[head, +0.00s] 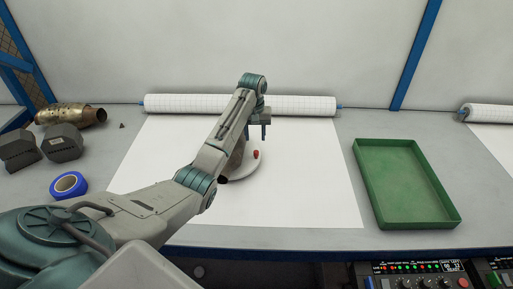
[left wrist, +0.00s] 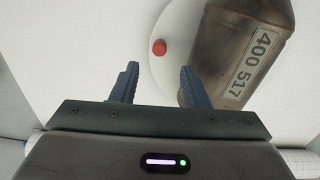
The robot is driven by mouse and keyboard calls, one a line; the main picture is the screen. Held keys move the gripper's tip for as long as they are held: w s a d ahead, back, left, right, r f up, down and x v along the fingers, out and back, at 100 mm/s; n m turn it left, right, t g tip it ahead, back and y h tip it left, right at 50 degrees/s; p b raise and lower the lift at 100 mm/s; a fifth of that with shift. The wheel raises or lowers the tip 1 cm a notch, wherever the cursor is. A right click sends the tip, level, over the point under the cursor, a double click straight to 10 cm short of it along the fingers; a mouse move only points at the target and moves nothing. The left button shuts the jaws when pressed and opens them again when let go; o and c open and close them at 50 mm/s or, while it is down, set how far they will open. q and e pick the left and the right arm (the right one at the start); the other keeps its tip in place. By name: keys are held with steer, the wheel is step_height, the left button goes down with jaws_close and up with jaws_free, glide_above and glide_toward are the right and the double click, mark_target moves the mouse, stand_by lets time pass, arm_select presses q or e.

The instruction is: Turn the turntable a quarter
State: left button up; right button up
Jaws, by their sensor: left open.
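The white round turntable (head: 245,169) stands on the paper sheet, partly hidden behind my left arm. A red knob (head: 256,154) sits near its rim; it also shows in the left wrist view (left wrist: 159,47). A brown metal converter marked 400 517 (left wrist: 232,50) rests on the turntable, mostly hidden by my arm in the head view. My left gripper (head: 257,132) is above the turntable's far side, fingers pointing down. In the left wrist view its fingers (left wrist: 158,85) are apart with nothing between them, and the red knob is beyond them. My right gripper is out of view.
A green tray (head: 379,217) lies empty at the right. At the left are grey blocks (head: 62,143), a blue tape roll (head: 69,185) and another converter (head: 70,114). A paper roll (head: 300,105) lies along the back. The paper right of the turntable is clear.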

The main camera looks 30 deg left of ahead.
mark_target(256, 151)
arm_select(q)
step_height(256, 151, down, 7)
steer(key=shift+d+f+p, duration=0.15)
steer(key=shift+p, duration=0.45)
jaws_close()
